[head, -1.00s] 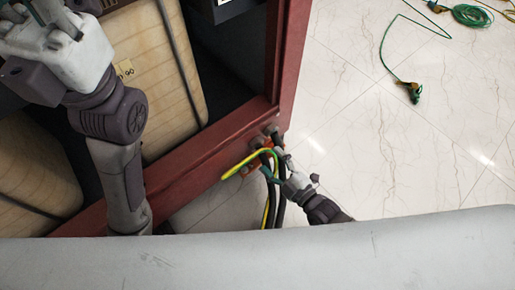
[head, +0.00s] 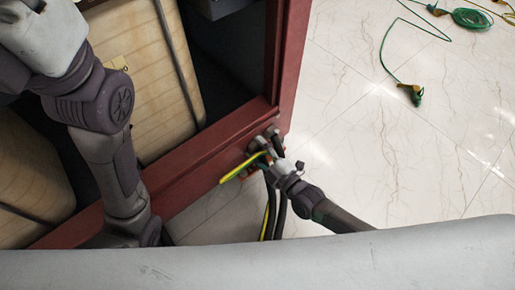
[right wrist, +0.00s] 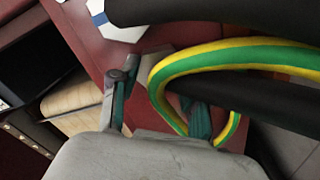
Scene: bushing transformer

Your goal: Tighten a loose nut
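Grey nuts or bolt heads (head: 271,132) sit at the lower corner of the red frame (head: 215,152); which one is loose cannot be told. My right gripper (head: 272,160) is just below them, beside a yellow-green cable (head: 240,167). In the right wrist view its two teal fingers (right wrist: 160,110) stand apart with no nut visible between them. The yellow-green cable (right wrist: 165,85) loops in front of the right finger and partly hides it. My left arm is at the upper left of the head view, with its gripper's fingers not clearly visible.
Black cables (head: 275,212) hang below the frame corner, close to my right gripper. Pale wooden blocks (head: 145,85) stand inside the frame. A green cable with a clamp (head: 412,92) and a coil (head: 470,17) lie on the marble floor, which is mostly clear at right.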

